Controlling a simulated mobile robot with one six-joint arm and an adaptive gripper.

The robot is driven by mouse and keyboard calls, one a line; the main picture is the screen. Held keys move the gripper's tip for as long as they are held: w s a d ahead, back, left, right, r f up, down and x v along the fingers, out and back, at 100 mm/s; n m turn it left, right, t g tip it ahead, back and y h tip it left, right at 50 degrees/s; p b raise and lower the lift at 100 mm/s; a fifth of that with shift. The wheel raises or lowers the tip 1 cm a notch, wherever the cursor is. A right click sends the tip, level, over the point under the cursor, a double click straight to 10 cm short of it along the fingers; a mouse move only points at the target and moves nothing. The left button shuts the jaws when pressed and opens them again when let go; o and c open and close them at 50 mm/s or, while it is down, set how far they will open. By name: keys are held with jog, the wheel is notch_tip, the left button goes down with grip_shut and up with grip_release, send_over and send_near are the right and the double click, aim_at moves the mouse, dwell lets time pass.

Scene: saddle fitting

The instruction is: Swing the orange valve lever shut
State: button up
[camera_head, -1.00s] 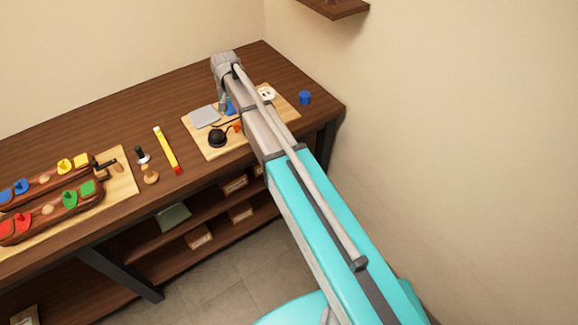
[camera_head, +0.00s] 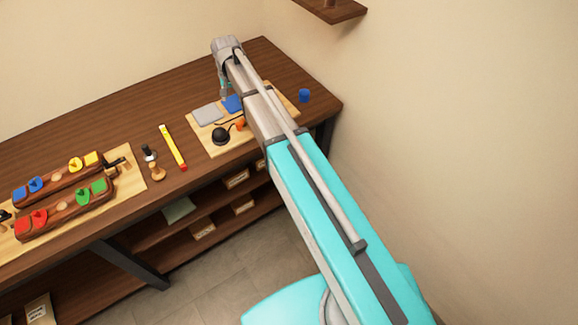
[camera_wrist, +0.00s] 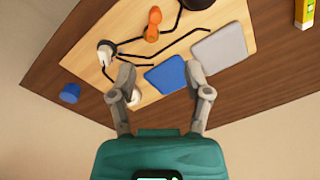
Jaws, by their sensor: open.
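The orange valve lever (camera_wrist: 153,24) stands on the light wooden board (camera_wrist: 83,65) in the wrist view, beyond my fingertips. Its upper end is rounded. In the head view the orange lever (camera_head: 238,124) shows just left of my arm, partly hidden. My gripper (camera_wrist: 160,78) is open and empty, its two fingers apart on either side of a blue pad (camera_wrist: 166,73). It is apart from the lever. In the head view my gripper (camera_head: 226,92) is near the board's far edge. Whether the fingers touch anything cannot be told.
A grey pad (camera_wrist: 220,48), a black round knob (camera_head: 220,135) and a white fitting (camera_wrist: 106,52) with dark lines share the board. A blue cup (camera_head: 304,95) stands to its right. A yellow level (camera_head: 172,147) and toy-like coloured trays (camera_head: 65,205) lie left. A wall bounds the right.

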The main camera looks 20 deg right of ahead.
jog(key=s+d+f+n+b, duration=0.1)
jog(key=s+d+f+b, duration=0.3)
jog(key=s, duration=0.4)
jog(key=s+d+f+n+b, duration=0.1)
jog(key=s+d+f+b, duration=0.3)
jog(key=s, duration=0.5)
jog(key=s+d+f+n+b, duration=0.1)
jog(key=s+d+f+b, duration=0.3)
jog(key=s, duration=0.5)
jog(key=shift+d+f, duration=0.35)
jog(key=shift+f, duration=0.1)
jog(key=shift+s, duration=0.1)
jog(key=shift+c, duration=0.4)
